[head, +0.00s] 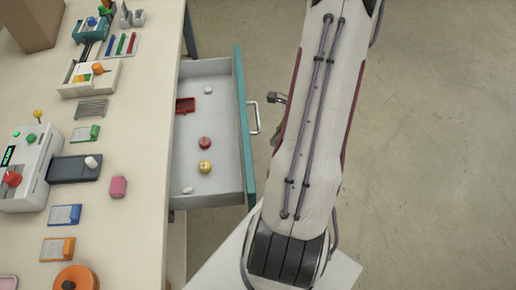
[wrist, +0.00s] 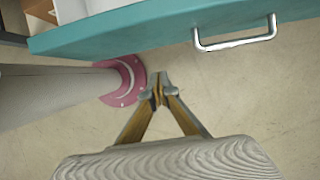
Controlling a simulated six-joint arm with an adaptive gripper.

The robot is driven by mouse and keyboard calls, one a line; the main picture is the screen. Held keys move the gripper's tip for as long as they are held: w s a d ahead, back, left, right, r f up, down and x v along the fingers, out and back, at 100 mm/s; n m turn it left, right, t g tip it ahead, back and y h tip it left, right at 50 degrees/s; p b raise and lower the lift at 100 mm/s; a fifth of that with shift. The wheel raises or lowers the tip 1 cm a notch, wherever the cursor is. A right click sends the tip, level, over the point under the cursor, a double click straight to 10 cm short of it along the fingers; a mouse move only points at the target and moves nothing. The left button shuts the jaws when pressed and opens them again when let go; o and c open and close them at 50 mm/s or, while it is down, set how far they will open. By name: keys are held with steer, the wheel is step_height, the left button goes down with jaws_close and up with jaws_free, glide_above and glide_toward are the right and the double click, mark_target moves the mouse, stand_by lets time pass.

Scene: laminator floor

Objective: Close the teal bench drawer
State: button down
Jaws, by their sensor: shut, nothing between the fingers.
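The teal bench drawer (head: 245,135) stands pulled out from the right side of the bench. Its teal front also crosses the top of the wrist view (wrist: 140,30). A metal bar handle (head: 255,118) sits on the front's outer face, and it shows at the upper right in the wrist view (wrist: 235,42). Inside the drawer are a red tray, a red round item, a gold ball and small white pieces. My gripper (wrist: 157,82) is shut and empty, on the outer side of the front, left of the handle in the wrist view. A gap shows between fingertips and front in that picture.
The bench top (head: 135,150) holds several items, including a white machine with a red knob (head: 30,165), a pink block (head: 118,187) and an orange roll (head: 75,278). Bare floor (head: 440,150) lies to the right of my arm.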

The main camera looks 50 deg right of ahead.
steer(key=w+a+f, duration=0.4)
steer(key=f, duration=0.1)
stand_by(0.6)
steer(key=shift+w+a, duration=0.2)
steer(key=shift+a, duration=0.05)
glide_above(197, 166)
steer(key=w+a, duration=0.3)
steer(key=shift+s+d+r, duration=0.1)
steer(key=shift+d, duration=0.1)
stand_by(0.7)
steer(key=shift+a, duration=0.1)
stand_by(0.4)
steer(key=s+d, duration=0.2)
steer(key=d, duration=0.1)
steer(key=shift+s, duration=0.4)
steer(key=shift+s+d+r, duration=0.1)
steer(key=shift+s+d, duration=0.15)
steer(key=shift+d, duration=0.05)
steer(key=v, duration=0.9)
steer(key=shift+r, duration=0.3)
